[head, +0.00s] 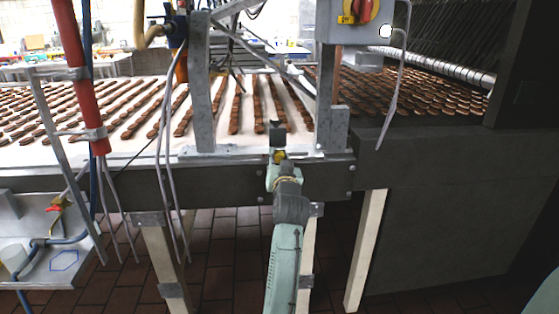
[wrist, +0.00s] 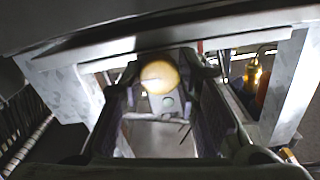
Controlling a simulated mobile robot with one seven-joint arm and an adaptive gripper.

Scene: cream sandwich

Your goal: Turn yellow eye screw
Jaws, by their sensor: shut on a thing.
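The yellow eye screw (head: 279,157) is at the front edge of the conveyor frame, below the metal bracket, and is partly covered by my gripper. In the wrist view a round yellow head (wrist: 160,77) sits between the two dark fingers. My gripper (head: 278,160) is shut on it, with the fingers on either side of the head. The screw's shank and the exact contact with the fingers are hidden.
The conveyor (head: 130,110) carries rows of brown biscuits behind the frame. Metal posts (head: 201,85) stand left and right of my gripper. A red pipe (head: 80,75) and hanging cables are at left. A control box (head: 352,20) with a red and yellow switch is above right.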

